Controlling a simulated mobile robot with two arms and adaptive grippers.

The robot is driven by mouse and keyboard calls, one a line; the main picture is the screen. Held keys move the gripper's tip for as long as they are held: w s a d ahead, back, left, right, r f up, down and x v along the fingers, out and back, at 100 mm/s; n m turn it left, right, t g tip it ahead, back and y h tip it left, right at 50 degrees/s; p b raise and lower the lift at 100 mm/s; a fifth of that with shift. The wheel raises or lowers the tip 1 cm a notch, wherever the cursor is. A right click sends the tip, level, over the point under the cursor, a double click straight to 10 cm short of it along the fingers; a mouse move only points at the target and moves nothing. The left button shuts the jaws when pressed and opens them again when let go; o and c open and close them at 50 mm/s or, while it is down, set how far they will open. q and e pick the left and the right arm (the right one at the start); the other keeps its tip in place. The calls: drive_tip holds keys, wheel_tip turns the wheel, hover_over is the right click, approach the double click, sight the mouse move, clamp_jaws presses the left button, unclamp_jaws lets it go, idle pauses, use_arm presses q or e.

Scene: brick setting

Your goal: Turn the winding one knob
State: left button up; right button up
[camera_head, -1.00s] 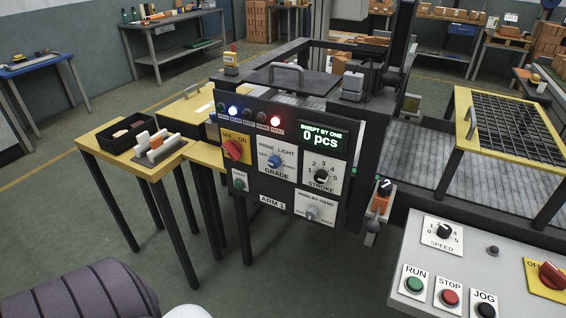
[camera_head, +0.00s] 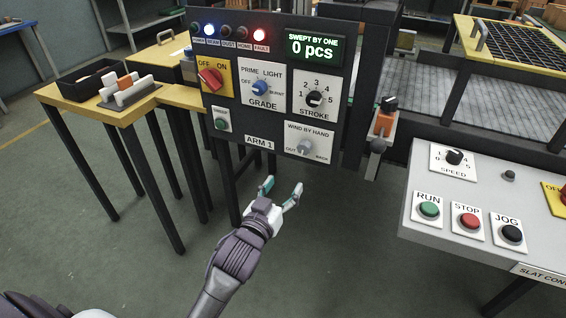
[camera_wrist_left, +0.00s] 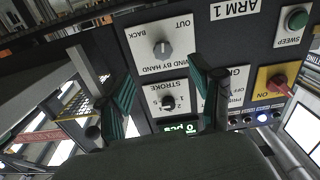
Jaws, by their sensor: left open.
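The WIND BY HAND plate carries a grey round knob (camera_head: 304,147) at the lower right of the dark ARM 1 panel (camera_head: 215,155), marked OUT and BACK. In the left wrist view the panel appears upside down, and the grey knob (camera_wrist_left: 163,49) shows between and beyond my fingers. My left gripper (camera_head: 281,189) is open and empty, below the panel and apart from the knob. Its two teal-padded fingers (camera_wrist_left: 163,88) also show in the left wrist view. My right gripper is not in view.
Beside the grey knob are the STROKE dial (camera_head: 314,99), GRADE knob (camera_head: 261,88), red OFF/ON switch (camera_head: 210,78) and green SWEEP button (camera_head: 221,124). A grey console (camera_head: 413,205) with RUN, STOP and JOG buttons stands at right. A yellow-topped table (camera_head: 70,100) stands left. Floor below the panel is open.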

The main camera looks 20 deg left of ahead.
sight(303, 150)
use_arm(q)
drive_tip(key=w, duration=0.4)
drive_tip(key=w+b, duration=0.1)
drive_tip(key=w, duration=0.3)
drive_tip(key=w+r, duration=0.1)
drive_tip(key=w, duration=0.3)
drive_tip(key=shift+w+d, duration=0.15)
drive_tip(key=shift+w, duration=0.25)
drive_tip(key=shift+w+b, duration=0.3)
drive_tip(key=shift+w, duration=0.15)
drive_tip(key=shift+r, duration=0.1)
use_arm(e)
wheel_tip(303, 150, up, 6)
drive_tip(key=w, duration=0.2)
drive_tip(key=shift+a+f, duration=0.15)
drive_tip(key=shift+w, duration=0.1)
use_arm(q)
drive_tip(key=c, duration=1.1)
